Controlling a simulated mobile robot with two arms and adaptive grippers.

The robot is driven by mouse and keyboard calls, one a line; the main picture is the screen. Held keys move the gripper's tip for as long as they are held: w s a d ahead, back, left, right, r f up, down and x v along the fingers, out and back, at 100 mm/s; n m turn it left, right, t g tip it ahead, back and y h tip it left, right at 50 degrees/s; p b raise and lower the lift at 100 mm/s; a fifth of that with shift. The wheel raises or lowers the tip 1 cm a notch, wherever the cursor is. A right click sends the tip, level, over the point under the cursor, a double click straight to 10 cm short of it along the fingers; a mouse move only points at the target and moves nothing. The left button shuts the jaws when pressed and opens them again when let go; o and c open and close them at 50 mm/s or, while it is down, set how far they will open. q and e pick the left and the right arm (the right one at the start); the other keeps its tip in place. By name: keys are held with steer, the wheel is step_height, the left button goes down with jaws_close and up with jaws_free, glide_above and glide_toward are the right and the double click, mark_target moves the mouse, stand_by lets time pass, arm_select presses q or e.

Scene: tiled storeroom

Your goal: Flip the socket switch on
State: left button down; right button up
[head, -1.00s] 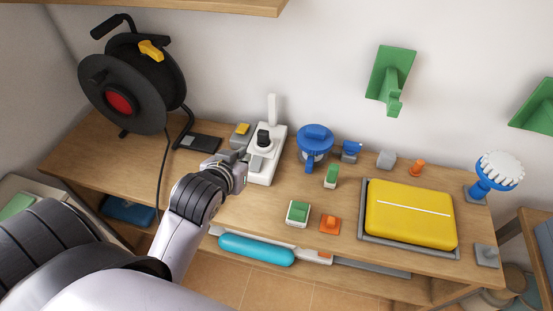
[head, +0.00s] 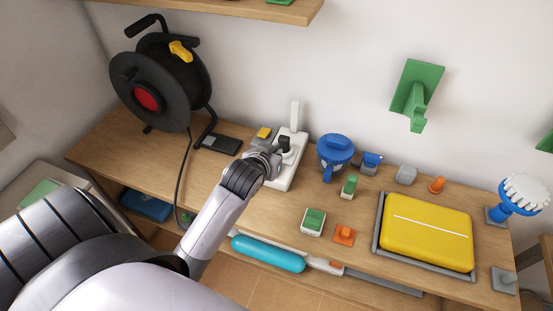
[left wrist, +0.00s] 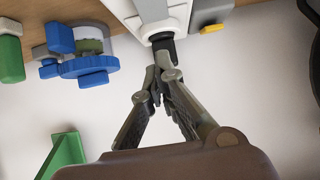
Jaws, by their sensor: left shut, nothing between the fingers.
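A white base unit (head: 283,178) with a black knob and an upright white lever (head: 295,115) stands at the back of the bench, left of centre. No label shows, so I cannot tell for sure whether it is the socket switch. My left gripper (head: 275,153) is at its front, beside the black knob, and partly hides it. In the left wrist view the gripper (left wrist: 160,74) is shut and empty, its fingertips close to the black knob (left wrist: 163,43). I cannot tell whether they touch. My right gripper is not in view.
A grey box with a yellow piece (head: 264,132) stands just left of the unit, and a blue round device (head: 335,150) to its right. A black cable reel (head: 160,80) is at left. A yellow case (head: 428,232) and small switch-like items fill the right.

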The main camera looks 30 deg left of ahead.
arm_select(q)
steer(key=shift+w+a+f, duration=0.1)
steer(key=shift+w+f, duration=0.05)
steer(key=shift+f, duration=0.8)
steer(key=shift+w+f, duration=0.15)
steer(key=shift+f, duration=0.8)
steer(key=g+p, duration=0.1)
steer(key=p, duration=0.4)
steer(key=shift+w+h, duration=0.3)
steer(key=shift+w, duration=0.1)
steer(key=shift+f+b, duration=0.3)
steer(key=shift+f, duration=0.15)
steer(key=shift+s, duration=0.1)
